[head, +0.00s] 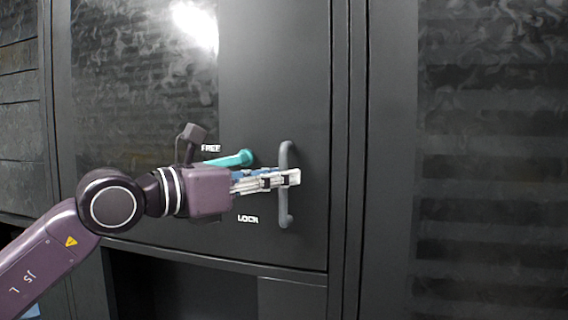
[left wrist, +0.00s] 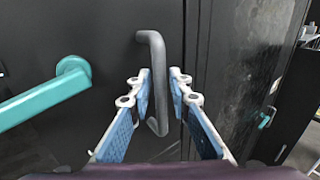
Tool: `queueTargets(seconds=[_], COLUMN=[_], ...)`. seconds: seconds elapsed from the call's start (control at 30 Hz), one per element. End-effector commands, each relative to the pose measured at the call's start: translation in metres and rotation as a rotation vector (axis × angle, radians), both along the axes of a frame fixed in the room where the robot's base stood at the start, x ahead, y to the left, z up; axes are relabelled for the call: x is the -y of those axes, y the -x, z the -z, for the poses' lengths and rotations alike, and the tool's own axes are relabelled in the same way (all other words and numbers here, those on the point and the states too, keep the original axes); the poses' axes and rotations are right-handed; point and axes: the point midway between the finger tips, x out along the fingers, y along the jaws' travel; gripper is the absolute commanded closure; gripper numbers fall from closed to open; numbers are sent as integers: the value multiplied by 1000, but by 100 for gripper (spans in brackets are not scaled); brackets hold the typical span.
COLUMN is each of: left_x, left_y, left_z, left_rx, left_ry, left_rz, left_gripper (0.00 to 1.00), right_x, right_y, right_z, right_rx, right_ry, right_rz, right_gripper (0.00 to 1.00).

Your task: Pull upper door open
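The upper door (head: 270,60) is a dark cabinet panel that looks closed in the head view, with a grey vertical bar handle (head: 284,215) near its right edge. The handle (left wrist: 154,40) also shows in the left wrist view. My left gripper (head: 294,178) is at the handle's middle and covers part of it. In the left wrist view its fingers (left wrist: 162,73) are apart, one on each side of the bar, with gaps showing. A teal lever (head: 238,158) points left beside the FREE label; it also shows in the left wrist view (left wrist: 45,101). My right gripper is not in view.
A LOCK label (head: 248,218) is below the lever. A dark open recess (head: 185,288) lies under the door. Another dark cabinet panel (head: 490,140) stands to the right. The lever is close to my left gripper's left side.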

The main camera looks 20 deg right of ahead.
Motion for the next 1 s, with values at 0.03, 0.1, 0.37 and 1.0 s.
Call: queueTargets(seconds=[0.03,0.1,0.37,1.0], left_x=[4,8,11,9], left_y=[-2,-4,-4,-4], left_z=[-2,-1,1,0], left_rx=[-2,-2,-1,0], left_ry=[1,1,0,2], left_rz=[0,0,0,1], left_gripper=[82,82,82,100], right_x=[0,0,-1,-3], right_y=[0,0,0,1], right_z=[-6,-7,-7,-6], right_rx=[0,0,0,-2], right_ry=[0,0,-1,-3], right_rz=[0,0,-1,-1], right_gripper=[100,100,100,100])
